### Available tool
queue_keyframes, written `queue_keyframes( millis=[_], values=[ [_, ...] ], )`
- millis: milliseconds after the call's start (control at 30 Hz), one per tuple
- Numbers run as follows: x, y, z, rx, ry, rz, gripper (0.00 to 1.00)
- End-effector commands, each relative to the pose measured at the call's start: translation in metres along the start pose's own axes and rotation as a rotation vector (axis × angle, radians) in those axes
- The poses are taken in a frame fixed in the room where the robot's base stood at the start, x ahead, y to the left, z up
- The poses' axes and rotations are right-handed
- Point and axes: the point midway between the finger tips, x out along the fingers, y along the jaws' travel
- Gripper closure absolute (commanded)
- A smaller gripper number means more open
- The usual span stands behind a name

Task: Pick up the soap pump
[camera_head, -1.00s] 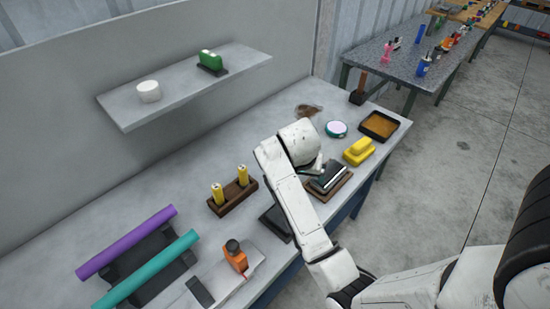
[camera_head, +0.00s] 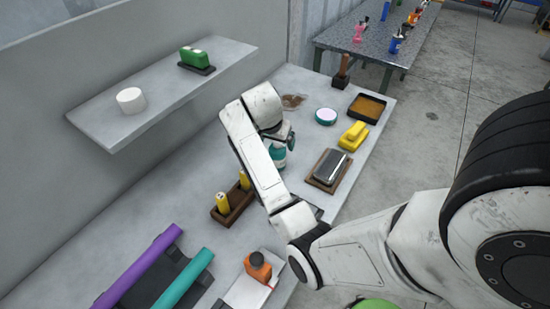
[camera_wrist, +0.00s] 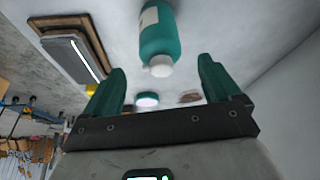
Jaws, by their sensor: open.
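The soap pump is a teal bottle with a white top and pale label (camera_wrist: 158,38), standing at the top centre of the wrist view. Its white top lies between the lines of my two fingers. In the head view a teal patch of it (camera_head: 277,156) shows below my wrist; my arm hides the rest. My gripper (camera_wrist: 162,70) is open and empty, with its teal fingers spread on either side of the bottle's top. In the head view my gripper (camera_head: 291,143) is mostly hidden by the wrist.
A dark device on a wooden tray (camera_head: 316,182) and a yellow object (camera_head: 353,136) lie to the right. A round lilac-topped tin (camera_head: 326,116) and a black-rimmed tray (camera_head: 380,104) are behind. A wooden holder with yellow cylinders (camera_head: 245,210) stands left. A shelf (camera_head: 185,70) overhangs the back.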

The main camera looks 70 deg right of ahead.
Motion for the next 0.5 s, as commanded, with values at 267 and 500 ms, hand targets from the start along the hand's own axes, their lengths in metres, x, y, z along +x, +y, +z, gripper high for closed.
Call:
queue_keyframes(
  millis=[267, 500],
  values=[
    [0.031, 0.0, 0.001, 0.0, 0.001, -0.001, 0.1],
    [0.039, -0.001, 0.002, -0.001, 0.0, 0.0, 0.1]
  ],
)
